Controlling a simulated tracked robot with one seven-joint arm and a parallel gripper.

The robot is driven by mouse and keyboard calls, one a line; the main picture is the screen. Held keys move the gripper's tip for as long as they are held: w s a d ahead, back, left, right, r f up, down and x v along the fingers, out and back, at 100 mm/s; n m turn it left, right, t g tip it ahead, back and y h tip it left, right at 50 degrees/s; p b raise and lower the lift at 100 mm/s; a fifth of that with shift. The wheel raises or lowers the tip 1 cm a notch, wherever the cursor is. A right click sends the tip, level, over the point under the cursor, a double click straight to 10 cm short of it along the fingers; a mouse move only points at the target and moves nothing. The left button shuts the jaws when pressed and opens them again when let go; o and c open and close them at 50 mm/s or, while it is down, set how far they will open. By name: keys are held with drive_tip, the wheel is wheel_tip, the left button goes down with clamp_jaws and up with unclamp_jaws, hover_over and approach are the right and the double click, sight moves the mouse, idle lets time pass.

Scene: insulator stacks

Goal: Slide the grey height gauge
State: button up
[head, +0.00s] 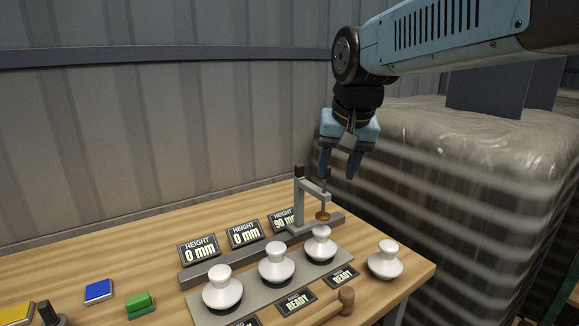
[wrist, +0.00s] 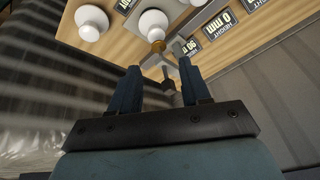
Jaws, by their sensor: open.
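The grey height gauge (head: 299,201) stands upright at the right end of a grey rail (head: 205,272) on the wooden table. Its arm reaches right and carries a brass foot (head: 322,215) near the rightmost insulator on the plate. My gripper (head: 338,174) is open and empty, pointing down above and slightly right of the gauge, apart from it. In the wrist view the open fingers (wrist: 160,68) frame part of the gauge, and the brass foot (wrist: 157,46) shows beyond the tips.
Three white insulators (head: 276,262) stand on a grey plate (head: 255,298); another (head: 385,260) stands right. Height displays (head: 200,249) read 0, 0 and 90 mm. A wooden-headed tool (head: 345,296) and READY signs (head: 297,302) are in front. Blue (head: 98,291) and green (head: 139,302) blocks lie left.

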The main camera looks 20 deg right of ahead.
drive_tip(key=w+r+m+g, duration=0.2)
drive_tip(key=w+r+m, duration=0.25)
drive_tip(key=w, duration=0.55)
drive_tip(key=m+g, duration=0.2)
drive_tip(key=m, duration=0.4)
hover_over(300, 164)
wheel_tip(300, 164, down, 13)
drive_tip(key=shift+s+a+r, duration=0.1)
drive_tip(key=shift+s, duration=0.05)
clamp_jaws()
